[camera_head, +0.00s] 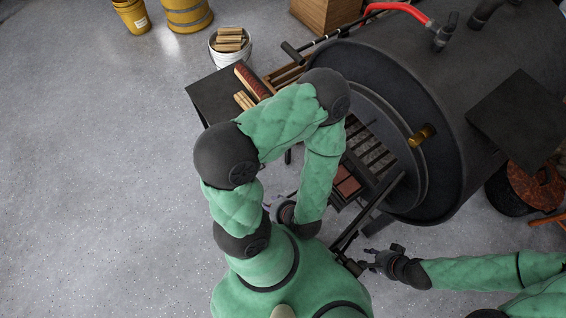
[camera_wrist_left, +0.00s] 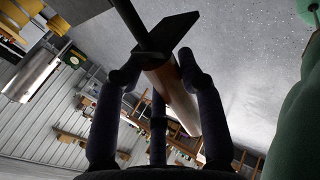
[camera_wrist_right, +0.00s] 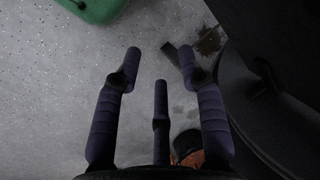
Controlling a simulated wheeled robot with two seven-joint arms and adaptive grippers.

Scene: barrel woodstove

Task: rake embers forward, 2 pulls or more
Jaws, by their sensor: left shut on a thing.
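My left gripper (camera_wrist_left: 158,72) is shut on the wooden handle (camera_wrist_left: 172,92) of a tool with a dark metal plate and rod beyond the handle. In the head view the left arm bends over in front of the stove, and its gripper is mostly hidden near my body. The black barrel stove (camera_head: 425,85) has an open round end, with a slatted grate (camera_head: 368,152) and reddish blocks (camera_head: 347,183) at its mouth. I cannot make out glowing embers or the tool's working end. My right gripper (camera_head: 372,262) is open and empty, below the stove mouth; its spread fingers show in the right wrist view (camera_wrist_right: 160,75).
A dark side table (camera_head: 212,92) holds a red-bristled brush (camera_head: 252,82). A white bucket of wood (camera_head: 230,50) and yellow containers (camera_head: 188,14) stand behind. A dark bar (camera_head: 370,215) slants between stove and right gripper. The floor at left is clear.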

